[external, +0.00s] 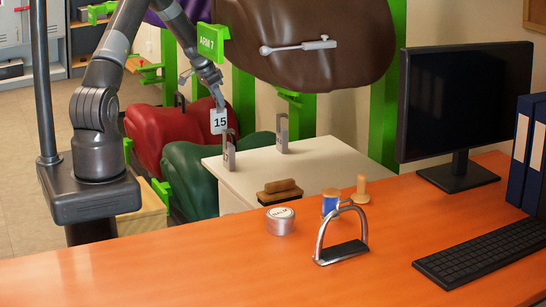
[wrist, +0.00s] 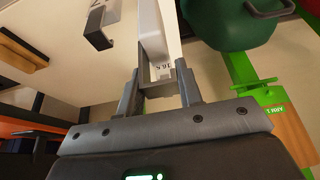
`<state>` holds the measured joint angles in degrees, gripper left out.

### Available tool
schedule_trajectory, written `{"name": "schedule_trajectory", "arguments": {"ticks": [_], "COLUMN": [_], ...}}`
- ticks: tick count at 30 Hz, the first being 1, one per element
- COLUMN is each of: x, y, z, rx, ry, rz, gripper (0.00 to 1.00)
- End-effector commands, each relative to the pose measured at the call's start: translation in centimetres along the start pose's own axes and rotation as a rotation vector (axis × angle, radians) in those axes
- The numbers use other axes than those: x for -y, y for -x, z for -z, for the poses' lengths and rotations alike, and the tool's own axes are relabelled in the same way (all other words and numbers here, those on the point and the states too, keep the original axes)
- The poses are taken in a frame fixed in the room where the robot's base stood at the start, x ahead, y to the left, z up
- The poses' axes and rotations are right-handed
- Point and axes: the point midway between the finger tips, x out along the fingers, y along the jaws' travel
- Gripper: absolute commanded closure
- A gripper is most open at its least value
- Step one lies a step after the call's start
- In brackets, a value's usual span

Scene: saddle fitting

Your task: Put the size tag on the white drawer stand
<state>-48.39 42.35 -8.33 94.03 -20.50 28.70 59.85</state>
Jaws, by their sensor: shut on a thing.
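The size tag (external: 219,121) is a small white plate printed with 15. My gripper (external: 218,95) is shut on its upper end, and the tag hangs upright. In the external view it is at the back left of the white drawer stand (external: 300,172), close to a grey metal bracket (external: 229,158) on the stand's left edge. Whether it touches anything is unclear. In the wrist view my gripper (wrist: 161,88) has a pale piece of the tag (wrist: 152,38) between its fingers; the rest is hidden.
A second bracket (external: 282,134) stands farther back on the stand. A brush (external: 280,192) is near its front. Green (external: 190,170) and red (external: 165,135) saddles are at left. The orange desk holds a tin (external: 280,222), a stirrup (external: 343,250) and a monitor (external: 465,100).

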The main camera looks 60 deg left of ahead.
Motion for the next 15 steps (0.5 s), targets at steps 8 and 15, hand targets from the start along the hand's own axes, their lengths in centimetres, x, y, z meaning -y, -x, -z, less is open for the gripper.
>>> {"name": "schedule_trajectory", "arguments": {"ticks": [8,15], "x": [-0.1,0.0], "y": [-3.5,-5.9], "z": [-1.6,-2.5], "rx": [0.003,0.0], "ry": [0.003,0.003], "rz": [-0.004,-0.001], "gripper": [1.0,1.0]}}
